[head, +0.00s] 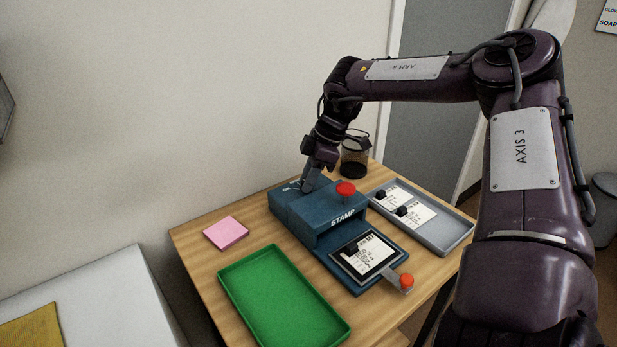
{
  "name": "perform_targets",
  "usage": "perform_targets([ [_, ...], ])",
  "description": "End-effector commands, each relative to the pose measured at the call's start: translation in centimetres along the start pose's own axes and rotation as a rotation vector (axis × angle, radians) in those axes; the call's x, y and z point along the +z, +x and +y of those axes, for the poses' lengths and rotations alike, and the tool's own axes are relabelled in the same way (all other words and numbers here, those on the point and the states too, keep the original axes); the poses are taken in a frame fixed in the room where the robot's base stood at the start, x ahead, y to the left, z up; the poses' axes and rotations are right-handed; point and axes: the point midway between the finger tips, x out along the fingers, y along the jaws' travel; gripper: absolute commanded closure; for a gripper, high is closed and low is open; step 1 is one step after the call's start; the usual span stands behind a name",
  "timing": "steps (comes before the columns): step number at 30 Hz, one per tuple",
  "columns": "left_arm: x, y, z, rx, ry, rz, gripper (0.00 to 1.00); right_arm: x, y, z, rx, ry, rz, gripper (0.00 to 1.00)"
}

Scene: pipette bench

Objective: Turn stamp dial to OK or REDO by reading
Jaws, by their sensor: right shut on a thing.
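A blue stamp machine (335,225) marked "STAMP" stands on the wooden table, with a red knob (346,189) on top. Small white lettering that seems to include "OK" shows on its rear block. My right gripper (309,186) reaches down to this rear block and is shut on the stamp dial there. The gripper hides most of the dial, so I cannot tell where it points. A printed card (373,256) with a dark clip lies in the black frame at the machine's front. Its reading is too small to make out. My left gripper is not in view.
A green tray (284,300) lies empty at the front left. A grey tray (450,232) at the right holds cards with dark clips. A pink pad (226,232) lies at the left, a dark-filled jar (355,157) stands behind. An orange-knobbed lever (406,281) sticks out at the machine's front.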

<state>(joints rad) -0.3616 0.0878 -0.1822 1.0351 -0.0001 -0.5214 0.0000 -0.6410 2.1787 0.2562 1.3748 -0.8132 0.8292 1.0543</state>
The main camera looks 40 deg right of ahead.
Motion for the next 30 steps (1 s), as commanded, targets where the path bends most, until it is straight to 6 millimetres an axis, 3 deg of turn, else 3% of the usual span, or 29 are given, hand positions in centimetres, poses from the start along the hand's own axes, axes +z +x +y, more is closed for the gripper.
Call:
perform_targets([
  [8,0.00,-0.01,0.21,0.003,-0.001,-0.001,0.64,0.06,0.02,-0.01,0.000,0.002,-0.001,0.98],
  [9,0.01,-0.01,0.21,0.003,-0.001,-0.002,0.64,0.06,0.02,0.00,0.000,0.002,-0.001,0.72],
  [13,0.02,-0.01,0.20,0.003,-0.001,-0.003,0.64,0.05,0.02,0.00,0.000,0.002,-0.001,0.55],
  [30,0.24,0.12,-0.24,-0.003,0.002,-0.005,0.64,-0.01,0.05,-0.12,0.025,0.064,0.006,0.54],
])
